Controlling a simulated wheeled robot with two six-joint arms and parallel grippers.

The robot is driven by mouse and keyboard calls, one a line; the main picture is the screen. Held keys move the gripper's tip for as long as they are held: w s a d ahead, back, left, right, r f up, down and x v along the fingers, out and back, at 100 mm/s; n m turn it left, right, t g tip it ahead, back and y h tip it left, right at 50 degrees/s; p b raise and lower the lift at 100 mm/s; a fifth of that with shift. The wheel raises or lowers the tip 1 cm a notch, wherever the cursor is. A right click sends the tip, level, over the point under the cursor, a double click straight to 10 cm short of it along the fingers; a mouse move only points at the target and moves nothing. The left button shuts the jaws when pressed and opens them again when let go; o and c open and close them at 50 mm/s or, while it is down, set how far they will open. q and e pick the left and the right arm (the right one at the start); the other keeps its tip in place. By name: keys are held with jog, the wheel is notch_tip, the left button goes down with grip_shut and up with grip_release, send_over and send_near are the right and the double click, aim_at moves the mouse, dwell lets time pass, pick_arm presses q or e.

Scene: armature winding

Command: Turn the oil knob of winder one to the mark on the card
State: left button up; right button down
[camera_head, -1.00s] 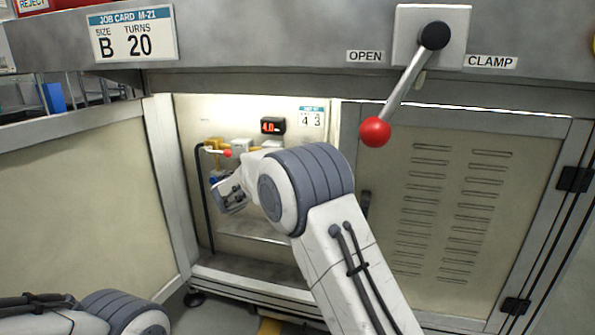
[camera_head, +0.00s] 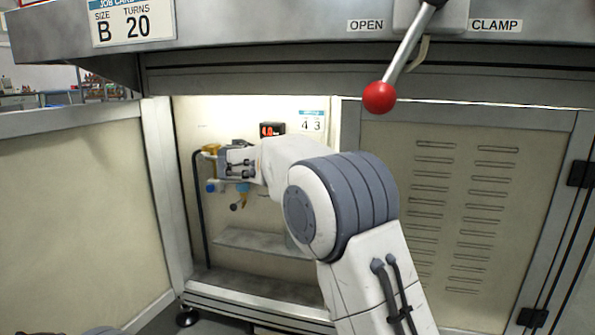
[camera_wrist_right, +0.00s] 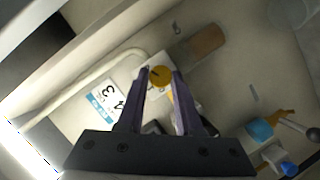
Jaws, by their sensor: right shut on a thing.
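The cabinet of the winder is open and lit inside. A small card (camera_head: 311,121) with a blue header and the figures 4 and 3 hangs on its back wall; it also shows in the right wrist view (camera_wrist_right: 103,108). A red-digit display (camera_head: 271,129) beside it starts with 4; the rest is hard to read. My right gripper (camera_wrist_right: 160,74) is shut on a round yellow knob (camera_wrist_right: 160,77) with a dark line on its face. In the head view my right gripper (camera_head: 222,161) hides the knob. My left gripper is out of view.
A lever with a red ball (camera_head: 380,97) hangs above, between OPEN and CLAMP labels. A job card (camera_head: 131,22) reads B and 20. Blue and orange fittings (camera_wrist_right: 262,128) sit beside the gripper. The open door (camera_head: 75,210) stands left.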

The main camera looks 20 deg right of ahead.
jog(key=shift+f, duration=0.1)
dwell(0.5)
jog(key=c, duration=0.6)
grip_release()
jog(key=shift+p+v, duration=1.9)
jog(key=shift+v, duration=3.35)
jog(key=shift+d, duration=0.1)
